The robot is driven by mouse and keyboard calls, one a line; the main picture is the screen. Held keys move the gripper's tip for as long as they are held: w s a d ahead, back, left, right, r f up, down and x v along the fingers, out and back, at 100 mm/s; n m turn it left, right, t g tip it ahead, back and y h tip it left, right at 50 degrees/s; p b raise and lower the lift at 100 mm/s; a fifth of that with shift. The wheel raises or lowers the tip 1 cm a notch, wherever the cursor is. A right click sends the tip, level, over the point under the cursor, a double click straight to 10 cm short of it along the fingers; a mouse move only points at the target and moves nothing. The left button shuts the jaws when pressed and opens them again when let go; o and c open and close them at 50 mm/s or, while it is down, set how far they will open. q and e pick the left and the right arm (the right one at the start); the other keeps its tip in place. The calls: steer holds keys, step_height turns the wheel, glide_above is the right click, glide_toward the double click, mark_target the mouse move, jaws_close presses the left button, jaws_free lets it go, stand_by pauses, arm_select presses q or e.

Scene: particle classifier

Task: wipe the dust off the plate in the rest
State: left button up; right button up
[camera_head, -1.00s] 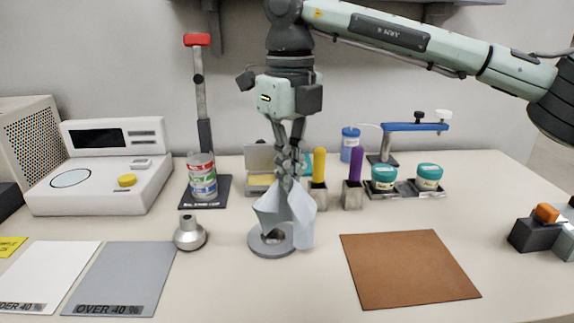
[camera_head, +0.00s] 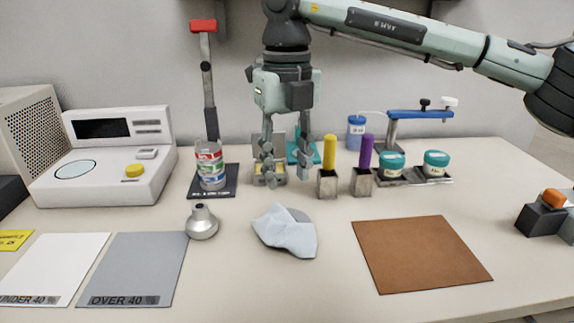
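A pale, crumpled cloth (camera_head: 287,233) lies draped over the round grey rest (camera_head: 301,215) in the middle of the bench. Only the rest's upper right edge and a sliver on the lower side show. The plate is hidden under the cloth, and I cannot see any dust. My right gripper (camera_head: 286,178) is open and empty. Its fingers are spread and hang above and behind the cloth, apart from it. My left gripper is not in view.
A silver bulb-shaped thing (camera_head: 202,223) stands left of the cloth, by the grey mat (camera_head: 138,270). A brown mat (camera_head: 420,253) lies at right. Yellow-handled (camera_head: 329,152) and purple-handled (camera_head: 365,150) tools stand in metal blocks close right of my gripper. The bench front is clear.

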steer(key=o, duration=0.6)
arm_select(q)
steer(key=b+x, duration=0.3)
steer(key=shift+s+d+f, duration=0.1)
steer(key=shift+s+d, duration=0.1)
arm_select(e)
step_height(320, 180, down, 4)
steer(key=shift+f, duration=0.1)
jaws_close()
stand_by(1.0)
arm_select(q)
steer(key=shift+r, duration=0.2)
